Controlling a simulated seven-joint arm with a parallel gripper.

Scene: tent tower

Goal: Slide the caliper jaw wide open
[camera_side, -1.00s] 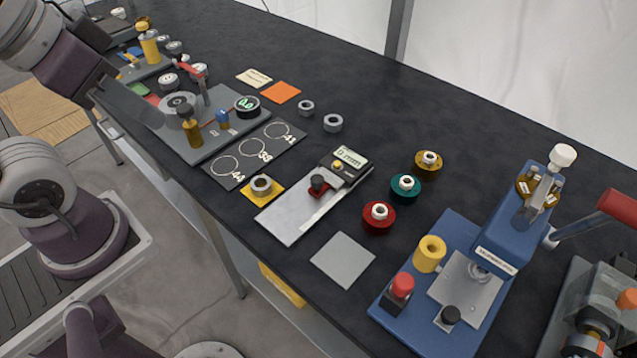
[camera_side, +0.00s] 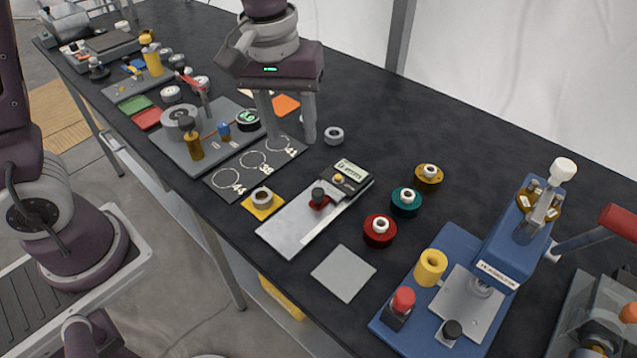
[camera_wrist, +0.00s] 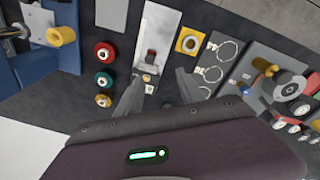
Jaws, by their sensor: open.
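The caliper is a flat silver plate (camera_side: 290,228) with a small digital display (camera_side: 351,171) at its far end. Its sliding jaw, red with a black knob (camera_side: 318,195), sits close to the display end. The plate also shows in the wrist view (camera_wrist: 150,25), with the jaw knob (camera_wrist: 150,56) near its lower end. My gripper (camera_side: 289,140) is open and empty, fingers pointing down, above the far side of the ring card, up and left of the caliper. In the wrist view the two fingers (camera_wrist: 158,94) straddle the lower part of the caliper from above.
Red (camera_side: 379,230), teal (camera_side: 406,201) and amber (camera_side: 428,177) round pieces stand right of the caliper. A yellow square with a grey ring (camera_side: 262,197) lies to its left. A grey square (camera_side: 343,273) lies in front, and a blue press (camera_side: 450,290) stands at right.

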